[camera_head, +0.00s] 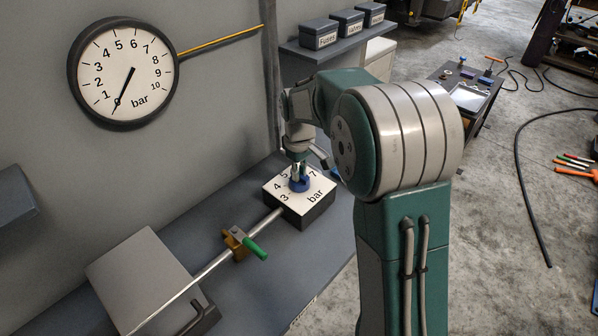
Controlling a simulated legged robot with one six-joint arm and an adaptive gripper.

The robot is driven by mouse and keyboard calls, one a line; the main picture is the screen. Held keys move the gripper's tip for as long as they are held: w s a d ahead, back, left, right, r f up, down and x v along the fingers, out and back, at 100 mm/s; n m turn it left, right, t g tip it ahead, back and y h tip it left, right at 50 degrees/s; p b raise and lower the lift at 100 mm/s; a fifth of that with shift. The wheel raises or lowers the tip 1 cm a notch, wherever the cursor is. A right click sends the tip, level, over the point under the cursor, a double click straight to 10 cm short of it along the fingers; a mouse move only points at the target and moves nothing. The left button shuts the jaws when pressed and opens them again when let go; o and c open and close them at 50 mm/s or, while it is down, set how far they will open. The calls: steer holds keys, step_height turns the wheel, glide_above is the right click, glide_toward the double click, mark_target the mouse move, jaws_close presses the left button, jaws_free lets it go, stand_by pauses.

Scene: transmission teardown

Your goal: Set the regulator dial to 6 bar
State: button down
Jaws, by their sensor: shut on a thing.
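The regulator is a dark box with a white top face (317,194) marked with numbers and "bar", on the bench at the centre. The numbers 3, 4, 5 and 7 show; my gripper and the knob hide the 6 position. Its blue dial knob (299,184) stands in the middle of the face. My gripper (298,176) points down over the knob and is shut on it. Which number the knob points to cannot be told. The round wall gauge (123,73), marked 0 to 10 bar, has its needle at about 0.
A metal pipe (206,268) with a brass valve (236,243) and green lever (255,249) runs to the regulator. A grey box (146,275) stands at lower left. A shelf (333,48) with labelled bins is behind my arm. A yellow line (221,39) leaves the gauge.

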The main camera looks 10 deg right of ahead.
steer(key=m, duration=0.4)
steer(key=shift+f, duration=0.1)
steer(key=shift+s+m, duration=0.1)
steer(key=shift+m, duration=2.1)
steer(key=c, duration=0.7)
jaws_free()
